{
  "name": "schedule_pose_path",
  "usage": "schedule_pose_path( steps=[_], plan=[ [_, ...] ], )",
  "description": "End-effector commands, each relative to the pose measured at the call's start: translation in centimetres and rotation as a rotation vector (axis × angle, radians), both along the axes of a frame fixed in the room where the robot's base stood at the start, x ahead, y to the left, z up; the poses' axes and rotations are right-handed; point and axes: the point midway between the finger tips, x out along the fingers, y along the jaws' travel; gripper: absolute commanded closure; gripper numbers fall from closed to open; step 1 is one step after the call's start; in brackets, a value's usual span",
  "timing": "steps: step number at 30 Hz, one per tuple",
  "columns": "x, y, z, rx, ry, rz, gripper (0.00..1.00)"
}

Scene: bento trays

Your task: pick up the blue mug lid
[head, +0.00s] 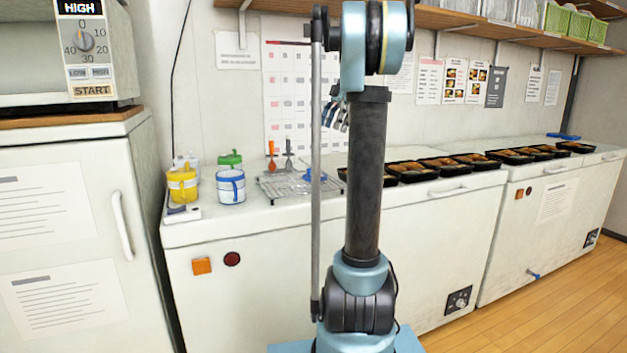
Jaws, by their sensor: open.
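A blue-and-white mug (231,188) stands upright at the left of the white counter, with a blue rim. A small blue piece (309,174), which looks like the blue mug lid, lies on the wire rack to the right of that mug; it is too small to tell its exact shape. My gripper (336,117) is up in front of the wall, above the rack and apart from the lid. It is open, with nothing seen in it, and partly hidden behind my own arm.
Orange and grey utensils (271,152) stand behind the wire rack (280,190). Several black bento trays (411,173) line the counter to the right. A shelf (450,18) hangs above.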

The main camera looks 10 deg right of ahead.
Motion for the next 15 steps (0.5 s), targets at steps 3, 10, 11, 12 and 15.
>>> schedule_pose_path(
  steps=[3, 10, 11, 12, 15],
  plan=[
    [0.8, -0.4, 0.3, 0.013, -0.010, 0.036, 0.01],
    [0.7, 0.5, -2.0, 0.016, -0.013, 0.047, 0.01],
    [0.7, 0.7, -2.5, 0.016, -0.013, 0.047, 0.01],
    [0.6, 1.0, -3.1, 0.016, -0.013, 0.047, 0.01],
    [0.4, 1.7, -4.8, 0.017, -0.014, 0.048, 0.01]
  ],
)
